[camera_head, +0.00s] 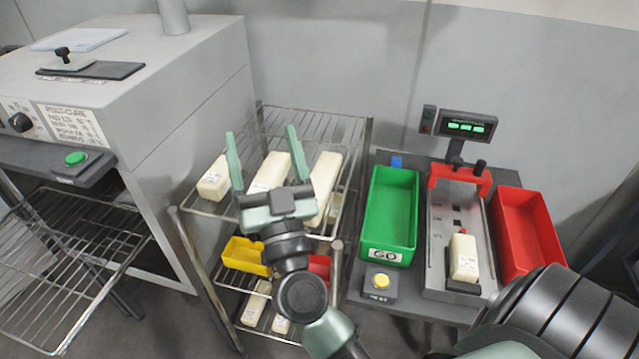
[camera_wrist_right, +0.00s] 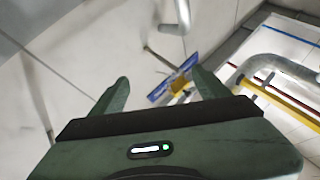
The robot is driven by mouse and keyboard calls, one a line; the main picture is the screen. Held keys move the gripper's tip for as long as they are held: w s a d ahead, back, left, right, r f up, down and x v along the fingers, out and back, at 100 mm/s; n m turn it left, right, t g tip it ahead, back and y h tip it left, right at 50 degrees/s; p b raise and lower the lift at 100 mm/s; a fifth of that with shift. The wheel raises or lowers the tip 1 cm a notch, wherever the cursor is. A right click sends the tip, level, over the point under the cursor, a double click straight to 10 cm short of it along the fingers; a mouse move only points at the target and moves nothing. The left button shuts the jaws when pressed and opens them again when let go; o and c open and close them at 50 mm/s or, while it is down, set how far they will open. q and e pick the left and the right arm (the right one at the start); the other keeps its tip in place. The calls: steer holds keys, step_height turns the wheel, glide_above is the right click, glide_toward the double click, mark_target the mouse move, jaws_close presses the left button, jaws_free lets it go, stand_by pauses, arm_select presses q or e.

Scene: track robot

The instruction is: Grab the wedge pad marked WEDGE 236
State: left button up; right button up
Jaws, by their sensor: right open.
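Several cream pads lie on the upper shelf of a wire rack (camera_head: 330,125): a short left pad (camera_head: 213,180), a middle pad (camera_head: 271,172) and a long right pad (camera_head: 325,180). Their labels are too small to read, so I cannot tell which one is WEDGE 236. Another cream pad (camera_head: 464,255) stands in a metal fixture, and more pads (camera_head: 255,305) lie on the lower shelf. My right gripper (camera_head: 261,131) is open and empty, appearing over the upper shelf with the middle pad between its fingers in the picture. The right wrist view shows its open fingers (camera_wrist_right: 160,78) and no pad. My left gripper is not in view.
A grey oven (camera_head: 190,110) stands left of the rack. A green bin (camera_head: 392,205), the metal fixture (camera_head: 440,215) with a red clamp and a red bin (camera_head: 527,230) are on the right-hand table. A yellow bin (camera_head: 245,255) sits lower in the rack.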

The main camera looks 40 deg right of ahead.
mark_target(320, 182)
steer(key=d+f+m+g+h, duration=0.2)
steer(key=f+g, duration=0.1)
steer(key=d+f+m+g+h, duration=0.1)
steer(key=d+f+m+g, duration=0.1)
steer(key=d+f+g, duration=0.1)
steer(key=d+f+m+g+h, duration=0.2)
steer(key=f+g, duration=0.1)
steer(key=g, duration=0.1)
steer(key=shift+w+d+f+h, duration=0.15)
steer(key=shift+w+d+h, duration=0.1)
steer(key=shift+w+h, duration=0.1)
steer(key=f+g, duration=0.1)
steer(key=f, duration=0.1)
steer(key=a+f+g+y, duration=0.1)
steer(key=f+g, duration=0.1)
steer(key=f, duration=0.1)
steer(key=s+f+n+g+y, duration=0.1)
steer(key=f, duration=0.1)
steer(key=shift+a+f+y, duration=0.2)
steer(key=shift+f+y, duration=0.05)
steer(key=x, duration=0.3)
steer(key=p+x, duration=0.1)
steer(key=x, duration=0.3)
steer(key=shift+s+d+f+p, duration=0.1)
steer(key=shift+s+d+p, duration=0.1)
steer(key=shift+s+p, duration=0.1)
steer(key=shift+w+d+f+g, duration=0.2)
steer(key=shift+w+d+g, duration=0.05)
steer(key=shift+g, duration=0.05)
steer(key=c, duration=1.5)
